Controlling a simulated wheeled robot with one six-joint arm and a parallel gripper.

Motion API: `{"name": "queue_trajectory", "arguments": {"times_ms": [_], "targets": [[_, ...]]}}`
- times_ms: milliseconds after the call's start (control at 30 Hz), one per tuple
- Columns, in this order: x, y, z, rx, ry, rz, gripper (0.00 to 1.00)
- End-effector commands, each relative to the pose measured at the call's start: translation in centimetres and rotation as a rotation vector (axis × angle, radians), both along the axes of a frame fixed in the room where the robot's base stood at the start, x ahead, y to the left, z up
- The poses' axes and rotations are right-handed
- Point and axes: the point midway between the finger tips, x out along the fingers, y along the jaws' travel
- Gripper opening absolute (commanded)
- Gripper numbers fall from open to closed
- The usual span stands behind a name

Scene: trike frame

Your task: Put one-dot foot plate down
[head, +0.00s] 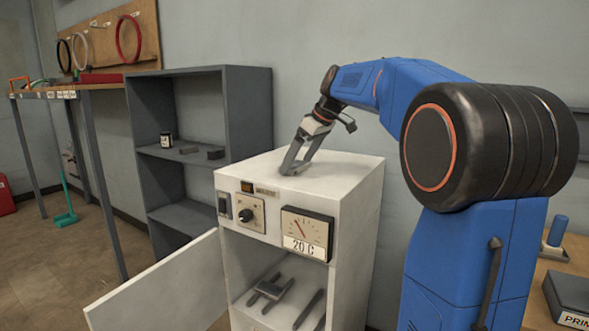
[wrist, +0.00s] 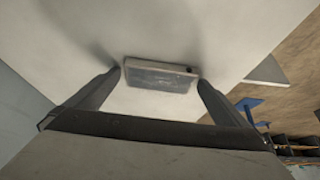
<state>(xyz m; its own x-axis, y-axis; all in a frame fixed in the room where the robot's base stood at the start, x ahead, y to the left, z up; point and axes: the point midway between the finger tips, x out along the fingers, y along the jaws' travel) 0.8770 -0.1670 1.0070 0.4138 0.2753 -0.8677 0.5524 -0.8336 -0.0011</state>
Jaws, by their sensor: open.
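The one-dot foot plate (wrist: 160,77) is a small grey slab with one dark dot near its right end in the wrist view. It lies on the white top of the cabinet (head: 335,172), between my two fingers. My gripper (head: 293,170) is open over the cabinet top, its fingers pointing down; it also shows in the wrist view (wrist: 160,82). The fingertips are beside the plate's two ends; I cannot tell whether either touches. In the head view I cannot make out the plate at the fingers.
The cabinet's door (head: 165,290) stands open to the left, with a fork-shaped grey part (head: 270,288) and a bar inside. Its front has a knob and a gauge (head: 306,232) reading 20 C. A dark shelf (head: 250,120) stands behind left. The cabinet top around my gripper looks clear.

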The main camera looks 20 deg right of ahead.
Motion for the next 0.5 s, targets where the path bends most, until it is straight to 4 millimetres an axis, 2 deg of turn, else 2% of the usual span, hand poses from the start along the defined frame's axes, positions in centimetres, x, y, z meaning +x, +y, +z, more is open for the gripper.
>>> {"name": "queue_trajectory", "arguments": {"times_ms": [200, 400, 500], "targets": [[0.04, 0.02, -0.03, 0.000, 0.000, 0.000, 1.00], [0.02, 0.02, -0.01, 0.000, -0.001, 0.000, 0.55], [0.02, 0.03, 0.04, -0.001, -0.002, 0.000, 0.51]]}}
